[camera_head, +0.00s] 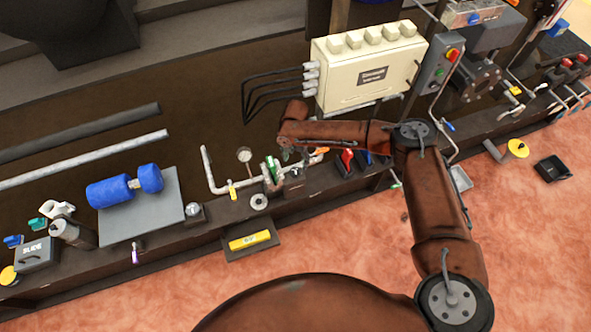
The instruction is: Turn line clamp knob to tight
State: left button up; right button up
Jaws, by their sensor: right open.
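My right arm reaches in from the right, and my right gripper (291,157) is over the pipe fittings at the bench's middle. It is small in view, and its own arm partly covers it. Just below and left of it are a green fitting (271,170) on a grey pipe (214,182) and a round pale knob-like part (259,201). Red (346,161) and orange (322,150) handles lie to its right. I cannot tell which part is the line clamp knob, nor whether the gripper touches anything. My left gripper is out of view.
A cream electrical box (368,72) with cables stands behind the gripper. A pressure gauge (244,155) rises left of it. A blue cylinder part (108,192) sits on a grey plate at left.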

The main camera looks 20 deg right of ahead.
aim_at(295, 171)
notch_tip(295, 171, down, 7)
jog(key=shift+r+b, duration=0.1)
jog(key=shift+b, duration=1)
jog(key=shift+f, duration=0.4)
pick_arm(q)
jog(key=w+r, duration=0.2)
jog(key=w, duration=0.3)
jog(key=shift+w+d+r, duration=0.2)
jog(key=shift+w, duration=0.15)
pick_arm(e)
jog(key=shift+c, duration=0.6)
jog(key=c, duration=1)
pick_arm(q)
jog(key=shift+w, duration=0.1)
pick_arm(e)
jog(key=shift+c, duration=0.2)
